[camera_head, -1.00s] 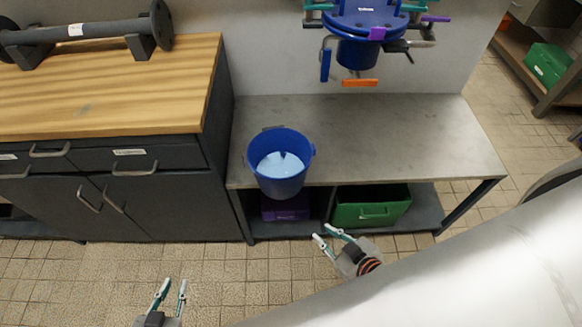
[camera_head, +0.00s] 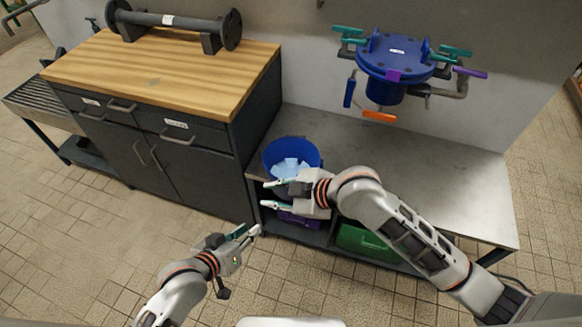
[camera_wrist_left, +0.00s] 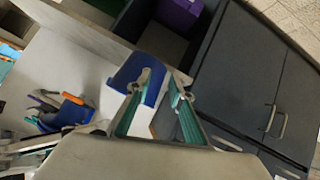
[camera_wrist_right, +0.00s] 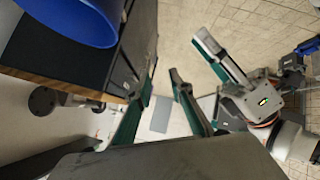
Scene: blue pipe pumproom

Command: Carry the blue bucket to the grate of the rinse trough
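The blue bucket (camera_head: 292,150) stands on the grey bench, with something pale blue inside; my right gripper hides part of its lower front. My right gripper (camera_head: 265,194) is open and empty, in front of the bucket in the head view. My left gripper (camera_head: 248,231) is open and empty, lower and farther from it. The left wrist view shows the bucket (camera_wrist_left: 137,78) beyond the fingers. The right wrist view shows its side (camera_wrist_right: 75,18) at the upper left, outside the fingers. A slatted grey surface (camera_head: 38,98), apparently the trough's grate, lies left of the wooden-topped cabinet.
The wooden-topped cabinet (camera_head: 160,72) stands between bench and slatted surface, with a flanged pipe (camera_head: 170,22) on top. A blue flanged fitting with valve handles (camera_head: 396,58) is above the bench (camera_head: 440,160). Purple (camera_head: 298,220) and green (camera_head: 365,240) bins sit below. Floor in front is open.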

